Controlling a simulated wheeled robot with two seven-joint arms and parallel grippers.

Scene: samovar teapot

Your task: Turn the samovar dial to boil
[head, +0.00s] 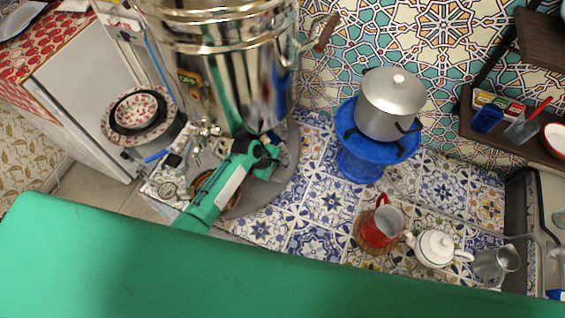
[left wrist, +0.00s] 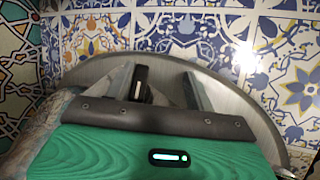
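The tall shiny metal samovar (head: 240,85) stands at the upper left of the head view, with a dark-handled side grip. Its dial cannot be made out clearly; my gripper covers part of the area at its base. My left gripper (head: 264,160) is low in front of the samovar's base, above a round grey tray (head: 285,192). In the left wrist view its fingers (left wrist: 168,88) are apart with a gap between them, and no object is clearly held. The tray also shows there (left wrist: 252,100). My right gripper is in neither view.
A blue stove (head: 360,160) with a lidded grey pot (head: 390,102) stands right of the samovar. A red jug (head: 382,225), a white teapot (head: 436,247) and a metal mug (head: 495,262) are at lower right. Stacked bowls (head: 140,113) lie left. Patterned tiles between are clear.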

